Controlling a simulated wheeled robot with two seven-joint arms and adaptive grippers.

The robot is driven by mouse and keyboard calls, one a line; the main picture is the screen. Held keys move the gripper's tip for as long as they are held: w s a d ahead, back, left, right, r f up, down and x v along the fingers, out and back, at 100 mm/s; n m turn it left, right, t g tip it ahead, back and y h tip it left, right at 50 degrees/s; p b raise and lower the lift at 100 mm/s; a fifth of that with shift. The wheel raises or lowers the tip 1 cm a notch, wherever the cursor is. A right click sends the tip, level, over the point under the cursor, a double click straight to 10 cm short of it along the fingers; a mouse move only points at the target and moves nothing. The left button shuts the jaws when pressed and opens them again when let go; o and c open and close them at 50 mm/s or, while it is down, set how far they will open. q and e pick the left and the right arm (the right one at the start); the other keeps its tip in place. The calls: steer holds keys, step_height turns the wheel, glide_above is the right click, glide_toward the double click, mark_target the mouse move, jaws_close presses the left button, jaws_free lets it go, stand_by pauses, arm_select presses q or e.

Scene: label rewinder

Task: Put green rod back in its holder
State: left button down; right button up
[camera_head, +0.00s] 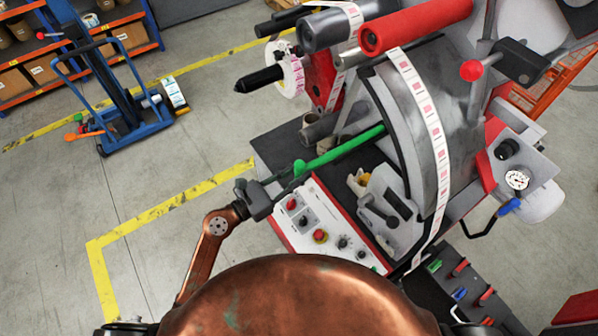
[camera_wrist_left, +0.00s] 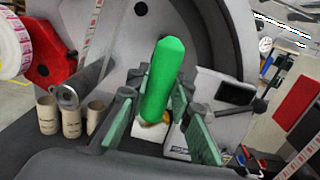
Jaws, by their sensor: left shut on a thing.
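The green rod (camera_head: 345,149) points up and right over the label machine's deck, its far end near the dark curved edge of the drum. My left gripper (camera_head: 290,177) is at the rod's near end, above the front edge of the machine. In the left wrist view the rod (camera_wrist_left: 168,80) shows as a thick green cylinder between the fingers of my left gripper (camera_wrist_left: 160,120), which is shut on it. A dark rack (camera_head: 478,290) at the lower right holds tools with green, blue and red handles. I cannot tell which place is the rod's holder. My right gripper is not in view.
The control panel (camera_head: 325,228) with buttons lies just right of my left gripper. The drum (camera_head: 412,105) and red roller (camera_head: 415,25) rise behind. Cardboard cores (camera_wrist_left: 70,120) stand on the deck. A blue pallet truck (camera_head: 130,120) stands at the far left; floor between is clear.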

arm_select(q)
steer(key=c, duration=1.7)
jaws_free()
steer(key=shift+o, duration=0.2)
